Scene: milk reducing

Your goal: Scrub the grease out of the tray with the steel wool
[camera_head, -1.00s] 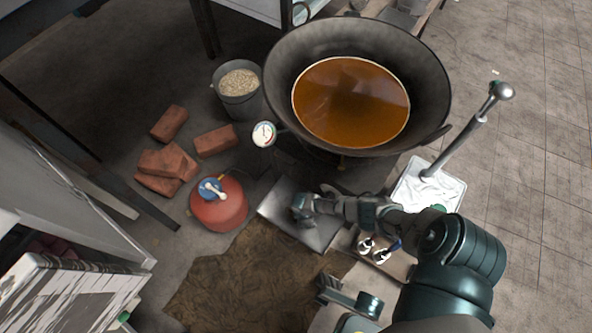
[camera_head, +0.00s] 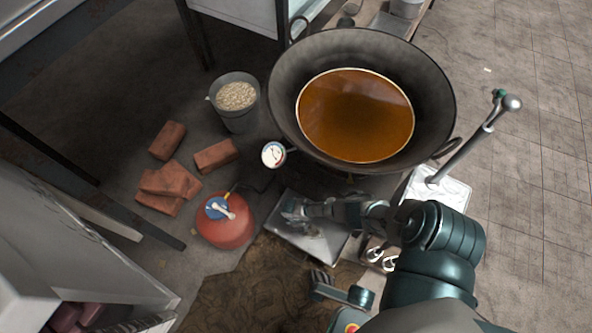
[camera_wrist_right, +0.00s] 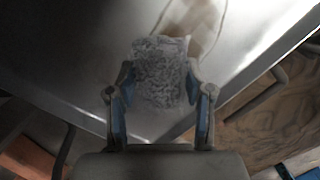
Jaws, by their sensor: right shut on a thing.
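The metal tray (camera_head: 330,246) lies on the floor in front of the big pan, in the middle of the head view. My right gripper (camera_head: 290,210) reaches over its upper left part. In the right wrist view my right gripper (camera_wrist_right: 160,92) is shut on the grey, fibrous steel wool (camera_wrist_right: 160,72), held between its two fingers against or just above the tray surface (camera_wrist_right: 75,55). A brownish grease patch (camera_wrist_right: 200,18) shows on the tray just beyond the wool. In the head view the wool is hidden by the gripper.
A wide pan (camera_head: 435,95) of brown liquid stands behind the tray. A red canister (camera_head: 228,228) is close on the left, with a round gauge (camera_head: 273,154) behind. Bricks (camera_head: 168,185) and a bucket (camera_head: 238,112) stand farther left. Brown sacking (camera_head: 250,290) lies in front.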

